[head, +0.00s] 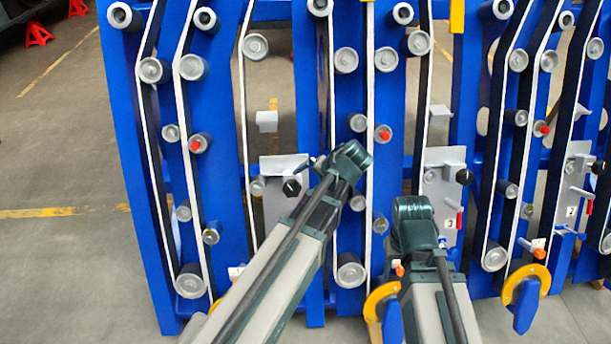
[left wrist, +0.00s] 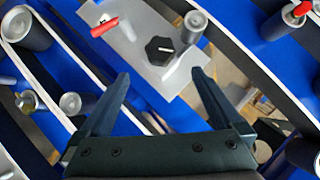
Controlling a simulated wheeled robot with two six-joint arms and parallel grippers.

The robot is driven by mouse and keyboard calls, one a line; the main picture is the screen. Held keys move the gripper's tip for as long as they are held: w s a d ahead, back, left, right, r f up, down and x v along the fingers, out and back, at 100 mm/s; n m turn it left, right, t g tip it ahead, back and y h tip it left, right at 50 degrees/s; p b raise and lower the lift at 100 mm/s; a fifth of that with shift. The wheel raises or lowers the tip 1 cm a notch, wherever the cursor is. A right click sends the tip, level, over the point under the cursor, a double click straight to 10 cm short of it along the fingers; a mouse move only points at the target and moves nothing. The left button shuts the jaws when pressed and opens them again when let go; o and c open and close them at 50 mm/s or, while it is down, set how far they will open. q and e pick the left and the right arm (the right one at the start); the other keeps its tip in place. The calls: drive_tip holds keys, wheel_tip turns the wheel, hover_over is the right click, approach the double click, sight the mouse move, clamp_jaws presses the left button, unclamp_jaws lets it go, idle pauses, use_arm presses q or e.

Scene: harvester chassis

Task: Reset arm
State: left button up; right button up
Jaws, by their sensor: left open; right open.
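My left gripper (head: 316,164) is in front of the chassis at the centre of the head view, near a grey plate (head: 272,204) with a black knob (head: 292,188). In the left wrist view my left gripper (left wrist: 162,80) has its two dark fingers spread apart with nothing between them. The black knob (left wrist: 160,49) and a red lever (left wrist: 104,27) lie beyond the fingertips, apart from them. My right gripper (head: 414,210) is at the end of the right arm, low in front of the chassis; its fingers are hidden or too small to make out.
The blue harvester chassis (head: 125,130) with rollers and belts fills the middle and right. Another grey plate (head: 440,190) with a black knob is behind the right arm. Orange hooks (head: 527,274) stand low at the front. Open floor (head: 60,250) lies at the left.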

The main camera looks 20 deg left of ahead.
use_arm(q)
drive_tip(key=shift+s+d+r, duration=0.1)
drive_tip(key=shift+d+r, duration=0.1)
drive_tip(key=shift+r, duration=0.05)
idle(0.3)
drive_tip(key=s+d+r+m+g+h+p, duration=0.3)
drive_tip(key=s+d+p, duration=0.6)
drive_tip(key=s+d, duration=0.7)
drive_tip(key=r+h, duration=0.1)
drive_tip(key=h, duration=0.1)
drive_tip(key=shift+s+d+h, duration=0.35)
drive_tip(key=shift+s+h, duration=0.05)
drive_tip(key=shift+r, duration=0.1)
